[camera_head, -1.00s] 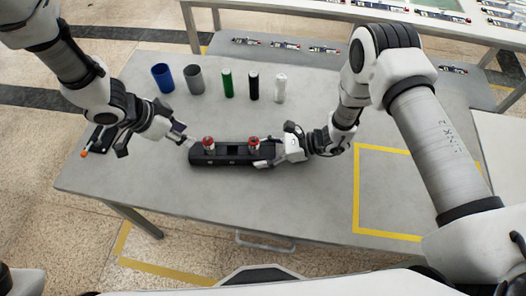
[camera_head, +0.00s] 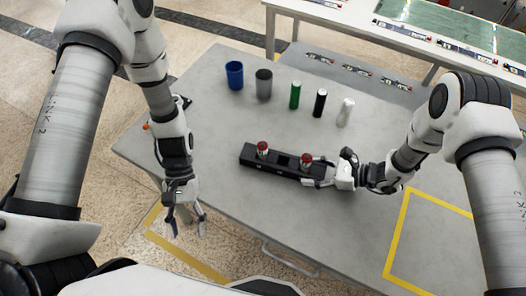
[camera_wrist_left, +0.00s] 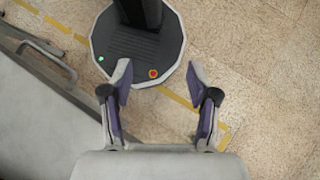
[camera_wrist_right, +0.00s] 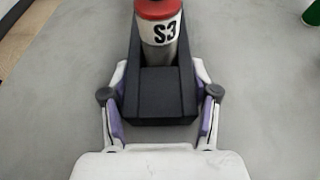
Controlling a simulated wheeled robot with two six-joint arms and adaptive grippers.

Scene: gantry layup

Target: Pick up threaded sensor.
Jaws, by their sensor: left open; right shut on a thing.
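A black holder (camera_head: 251,157) lies on the grey table with two red-capped cylinders standing in it, one on the left (camera_head: 262,148) and one on the right (camera_head: 306,160). In the right wrist view a red-capped cylinder marked S3 (camera_wrist_right: 160,28) stands in the holder. An empty square pocket shows between the cylinders. My right gripper (camera_head: 318,178) is shut on the holder's right end, one finger along each side. My left gripper (camera_head: 187,226) is open and empty, pointing down off the table's front-left edge. Its wrist view shows floor and my base between the fingers.
A blue cup (camera_head: 235,75), a grey cup (camera_head: 264,84), and green (camera_head: 295,95), black (camera_head: 319,103) and white (camera_head: 345,112) cylinders stand along the back. A yellow-taped area (camera_head: 410,240) on the right is clear. A second table (camera_head: 350,14) stands behind.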

